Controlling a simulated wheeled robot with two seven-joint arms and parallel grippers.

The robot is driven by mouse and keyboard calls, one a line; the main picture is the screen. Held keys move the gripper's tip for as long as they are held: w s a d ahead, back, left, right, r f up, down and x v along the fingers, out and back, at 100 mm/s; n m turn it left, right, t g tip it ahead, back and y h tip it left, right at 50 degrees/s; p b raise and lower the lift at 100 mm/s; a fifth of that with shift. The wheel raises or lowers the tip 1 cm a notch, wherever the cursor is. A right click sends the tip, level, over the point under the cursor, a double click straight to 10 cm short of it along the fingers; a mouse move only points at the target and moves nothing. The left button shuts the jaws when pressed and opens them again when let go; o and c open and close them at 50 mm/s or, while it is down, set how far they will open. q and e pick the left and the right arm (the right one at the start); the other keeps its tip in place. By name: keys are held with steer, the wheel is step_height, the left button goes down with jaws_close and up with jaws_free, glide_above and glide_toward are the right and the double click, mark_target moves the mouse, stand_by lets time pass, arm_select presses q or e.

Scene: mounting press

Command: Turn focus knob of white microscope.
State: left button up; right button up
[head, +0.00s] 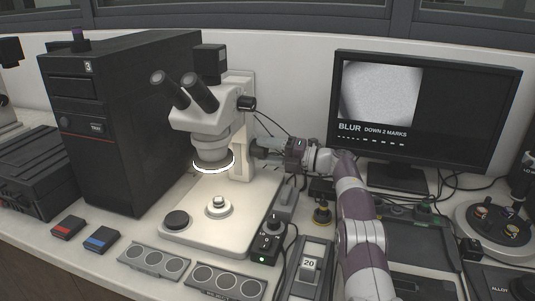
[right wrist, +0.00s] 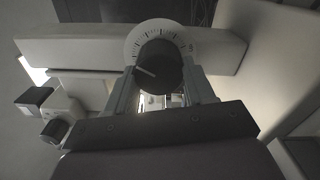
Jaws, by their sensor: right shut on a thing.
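The white microscope (head: 206,118) stands on its pale base (head: 235,225) at the centre of the head view, its ring light glowing above a small round sample on the stage. My right gripper (head: 258,149) reaches in from the right to the side of the microscope column. In the right wrist view the dark round focus knob (right wrist: 160,68) has a white index line and a white dial with tick marks (right wrist: 150,30) behind it. The right gripper (right wrist: 160,90) is shut on the knob, one finger on each side. My left gripper is not in view.
A black tower (head: 125,120) stands left.

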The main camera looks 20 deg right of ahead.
mark_target(267, 154)
steer(key=n, duration=0.3)
steer(key=shift+f+n, duration=0.1)
steer(key=shift+n, duration=0.3)
steer(key=n+p, duration=0.1)
steer(key=n, duration=0.4)
steer(key=shift+w+f, duration=0.1)
steer(key=shift+n, duration=0.4)
steer(key=o, duration=1)
steer(key=shift+o, duration=0.2)
steer(key=d+b, duration=0.1)
steer(key=s+d+b, duration=0.1)
steer(key=shift+s+d+f, duration=0.25)
steer(key=shift+d+f, duration=0.05)
steer(key=shift+f, duration=0.1)
steer(key=v, duration=0.9)
steer(key=shift+s+d+r, duration=0.15)
steer(key=shift+d+r, duration=0.25)
